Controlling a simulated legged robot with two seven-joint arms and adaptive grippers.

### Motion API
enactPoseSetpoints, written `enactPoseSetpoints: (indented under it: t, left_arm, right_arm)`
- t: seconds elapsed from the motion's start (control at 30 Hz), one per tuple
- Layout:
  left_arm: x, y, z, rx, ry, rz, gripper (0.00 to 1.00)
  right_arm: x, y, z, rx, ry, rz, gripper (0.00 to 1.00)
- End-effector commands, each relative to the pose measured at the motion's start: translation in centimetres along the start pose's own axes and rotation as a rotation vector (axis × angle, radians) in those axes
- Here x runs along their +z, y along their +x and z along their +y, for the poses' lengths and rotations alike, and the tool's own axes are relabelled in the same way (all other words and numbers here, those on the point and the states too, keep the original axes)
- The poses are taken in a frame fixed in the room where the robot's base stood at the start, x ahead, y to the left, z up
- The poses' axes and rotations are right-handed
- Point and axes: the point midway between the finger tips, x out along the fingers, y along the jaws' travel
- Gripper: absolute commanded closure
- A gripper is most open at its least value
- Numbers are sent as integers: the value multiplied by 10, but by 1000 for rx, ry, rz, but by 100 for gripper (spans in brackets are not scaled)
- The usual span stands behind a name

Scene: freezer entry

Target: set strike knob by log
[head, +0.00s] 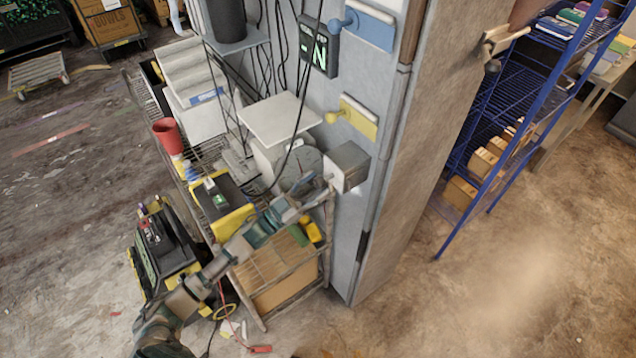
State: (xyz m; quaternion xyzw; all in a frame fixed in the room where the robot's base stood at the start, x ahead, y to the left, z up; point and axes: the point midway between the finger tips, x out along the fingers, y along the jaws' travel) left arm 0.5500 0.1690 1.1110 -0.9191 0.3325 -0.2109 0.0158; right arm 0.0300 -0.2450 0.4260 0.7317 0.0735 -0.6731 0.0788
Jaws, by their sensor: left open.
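A blue knob (338,24) stands out beside a blue plate (370,30) high on the grey wall panel. A yellow knob (332,118) stands out beside a yellow plate (360,122) lower down. A grey metal box (349,166) sticks out below the yellow plate. I cannot tell which part is the strike knob, and I cannot make out a log. My left gripper (322,190) is open, at the lower left of the grey box and below the yellow knob. Whether it touches the box is unclear. My right gripper is not in view.
A dark display (319,47) with green characters hangs on the panel, with loose cables beside it. A cluttered wire cart (205,150) with a red cup (167,133) stands left. A door handle (498,42) and blue rack (497,95) are right. The lower-right floor is clear.

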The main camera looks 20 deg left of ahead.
Motion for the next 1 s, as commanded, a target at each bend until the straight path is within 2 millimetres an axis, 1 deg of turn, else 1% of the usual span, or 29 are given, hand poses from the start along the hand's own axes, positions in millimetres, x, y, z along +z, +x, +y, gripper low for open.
enactPoseSetpoints:
  t: [0.03, 0.2, 0.3, 0.4, 0.93, 1.0]
  left_arm:
    - [2, -10, 0, -2, 0, -5, 40]
    - [2, -40, -1, 0, 0, -5, 40]
    - [2, -54, -1, -1, -1, -3, 40]
    - [2, -61, -2, -1, 0, -3, 40]
    - [1, -63, -1, -1, 1, -1, 40]
    - [4, -64, 0, -9, -2, -10, 40]
  right_arm:
    - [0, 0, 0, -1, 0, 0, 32]
    - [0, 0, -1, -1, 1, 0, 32]
    - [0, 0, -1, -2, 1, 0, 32]
    - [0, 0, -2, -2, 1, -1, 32]
    - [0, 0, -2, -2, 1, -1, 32]
    - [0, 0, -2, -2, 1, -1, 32]
